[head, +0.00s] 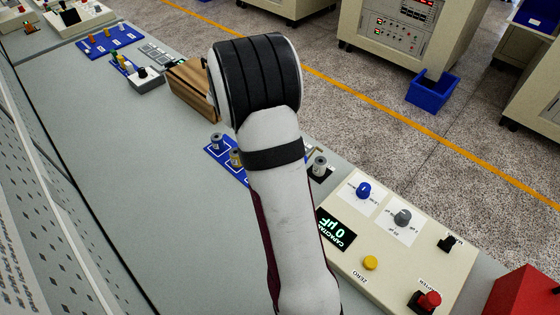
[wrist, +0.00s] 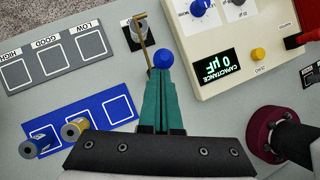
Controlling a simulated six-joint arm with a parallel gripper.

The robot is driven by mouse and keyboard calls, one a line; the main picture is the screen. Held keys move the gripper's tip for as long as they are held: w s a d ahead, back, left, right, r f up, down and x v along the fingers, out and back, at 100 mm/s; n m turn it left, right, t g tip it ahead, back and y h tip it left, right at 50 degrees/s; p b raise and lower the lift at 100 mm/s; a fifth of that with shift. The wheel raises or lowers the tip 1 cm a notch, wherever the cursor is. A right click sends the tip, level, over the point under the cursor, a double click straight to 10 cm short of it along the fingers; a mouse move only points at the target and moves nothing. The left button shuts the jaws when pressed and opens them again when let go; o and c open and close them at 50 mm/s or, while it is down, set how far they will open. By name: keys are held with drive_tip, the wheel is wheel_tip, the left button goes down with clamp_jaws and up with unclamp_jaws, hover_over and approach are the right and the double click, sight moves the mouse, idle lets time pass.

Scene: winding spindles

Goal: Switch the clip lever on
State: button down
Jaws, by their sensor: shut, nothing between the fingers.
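The clip lever shows in the wrist view as a thin brass bar (wrist: 144,36) beside a grey cylinder (wrist: 139,27) on a black base. A round blue knob (wrist: 163,57) sits just beyond my fingertips; its link to the bar is not clear. My gripper (wrist: 161,82) has its teal fingers shut and empty, with the tips at the near side of the blue knob. Whether they touch it I cannot tell. In the head view my arm hides the gripper and the lever; the grey cylinder (head: 319,165) shows to the right of the arm.
The cream capacitance meter (wrist: 233,85) stands to the right, its display reading 0 µF. A blue tray (wrist: 92,109) with spools lies at lower left. A grey panel (wrist: 59,59) marked HIGH, GOOD, LOW lies at upper left. A wooden box (head: 190,90) stands behind my arm.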

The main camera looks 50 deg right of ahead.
drive_tip(key=shift+d+f+y, duration=0.15)
drive_tip(key=shift+d+y, duration=0.55)
drive_tip(key=shift+d, duration=0.65)
drive_tip(key=shift+d+f+y, duration=0.1)
drive_tip(key=shift+d+y, duration=0.6)
drive_tip(key=shift+d, duration=0.6)
drive_tip(key=d+v, duration=0.2)
drive_tip(key=v, duration=0.7)
drive_tip(key=shift+r, duration=0.6)
drive_tip(key=shift+w, duration=0.15)
